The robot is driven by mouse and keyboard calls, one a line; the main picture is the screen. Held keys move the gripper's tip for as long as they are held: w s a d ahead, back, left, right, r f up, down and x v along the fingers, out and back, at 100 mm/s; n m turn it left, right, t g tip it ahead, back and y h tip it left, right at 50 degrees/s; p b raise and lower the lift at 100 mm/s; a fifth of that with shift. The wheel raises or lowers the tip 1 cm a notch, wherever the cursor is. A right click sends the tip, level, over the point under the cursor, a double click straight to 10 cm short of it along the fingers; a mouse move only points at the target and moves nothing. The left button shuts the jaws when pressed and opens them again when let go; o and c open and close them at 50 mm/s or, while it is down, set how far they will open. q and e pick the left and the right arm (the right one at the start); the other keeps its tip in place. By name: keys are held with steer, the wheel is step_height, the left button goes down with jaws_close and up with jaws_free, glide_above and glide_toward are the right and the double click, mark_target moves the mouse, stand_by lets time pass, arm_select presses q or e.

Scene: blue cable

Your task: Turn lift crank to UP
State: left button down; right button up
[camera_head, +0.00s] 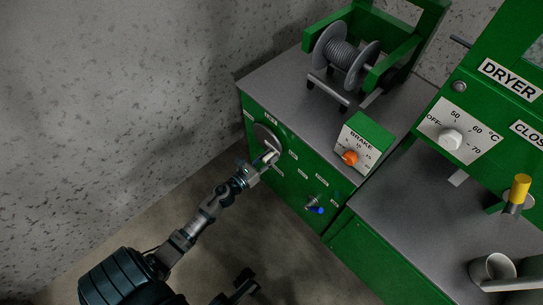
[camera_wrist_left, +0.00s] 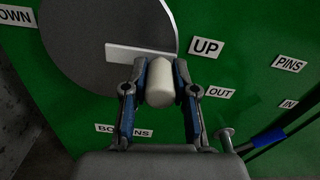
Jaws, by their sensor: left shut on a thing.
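The lift crank is a grey disc (camera_wrist_left: 88,38) with a white bar (camera_wrist_left: 135,52) and a pale handle (camera_wrist_left: 160,82). In the head view the disc (camera_head: 264,136) sits on the green front panel of the left cabinet. My left gripper (camera_head: 268,157) reaches it from below left. In the left wrist view its fingers (camera_wrist_left: 160,88) are shut on the handle, one on each side. The handle is at the disc's lower right, just left of the UP label (camera_wrist_left: 206,48). The DOWN label (camera_wrist_left: 15,15) is at the upper left. My right gripper does not show clearly.
A blue-tipped lever (camera_head: 317,209) sticks out of the panel to the right. A brake box (camera_head: 364,143) with an orange knob and a cable reel (camera_head: 342,55) stand on the cabinet top. The dryer (camera_head: 470,105) is at right. Open floor lies below left.

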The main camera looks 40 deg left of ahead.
arm_select(q)
steer(key=shift+s+f, duration=0.1)
steer(key=shift+f, duration=0.2)
steer(key=c, duration=0.9)
jaws_free()
steer(key=shift+a+r, duration=0.1)
steer(key=s, duration=1.1)
steer(key=shift+s+a, duration=0.4)
steer(key=shift+a, duration=0.05)
